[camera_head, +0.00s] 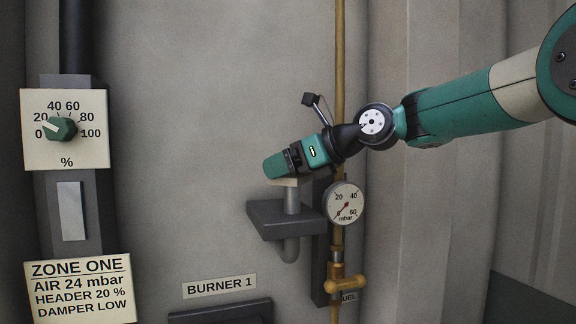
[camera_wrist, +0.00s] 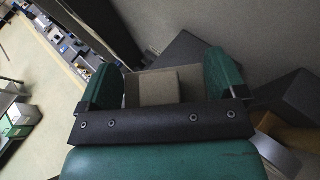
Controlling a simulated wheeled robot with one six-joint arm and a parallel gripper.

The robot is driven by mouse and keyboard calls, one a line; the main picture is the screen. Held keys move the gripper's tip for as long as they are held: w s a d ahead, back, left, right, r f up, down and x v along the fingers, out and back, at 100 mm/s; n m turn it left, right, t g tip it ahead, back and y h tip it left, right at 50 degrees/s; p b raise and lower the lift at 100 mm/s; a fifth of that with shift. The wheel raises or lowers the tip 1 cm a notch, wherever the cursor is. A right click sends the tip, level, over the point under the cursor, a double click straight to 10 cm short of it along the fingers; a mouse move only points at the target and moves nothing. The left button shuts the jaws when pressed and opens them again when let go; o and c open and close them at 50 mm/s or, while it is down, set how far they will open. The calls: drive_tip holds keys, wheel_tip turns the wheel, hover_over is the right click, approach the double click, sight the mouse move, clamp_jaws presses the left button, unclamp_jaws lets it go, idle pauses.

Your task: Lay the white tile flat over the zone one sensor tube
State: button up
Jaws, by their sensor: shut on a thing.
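My gripper (camera_head: 277,166) is shut on the white tile, just above the grey sensor tube (camera_head: 291,201). The tile's pale edge (camera_head: 284,182) shows under the green finger, at the tube's top end. I cannot tell whether the tile touches the tube. In the wrist view the tile (camera_wrist: 132,93) looks beige in shadow and spans the space between the two green fingers of my gripper (camera_wrist: 158,82). A smaller square block stands out on its face. The tube is hidden in the wrist view.
The tube passes through a dark grey bracket (camera_head: 284,219) on the wall and bends below it. A pressure gauge (camera_head: 345,203) and a brass fuel pipe (camera_head: 339,120) stand close to the right. A dial panel (camera_head: 65,130) and the ZONE ONE sign (camera_head: 78,288) are at the left.

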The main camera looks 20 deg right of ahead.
drive_tip(key=shift+f, duration=0.2)
drive_tip(key=o, duration=0.6)
drive_tip(key=shift+s+d+r, duration=0.1)
drive_tip(key=shift+s+d, duration=0.15)
drive_tip(key=v, duration=1.6)
drive_tip(key=shift+s+r+p, duration=0.2)
drive_tip(key=shift+p, duration=0.2)
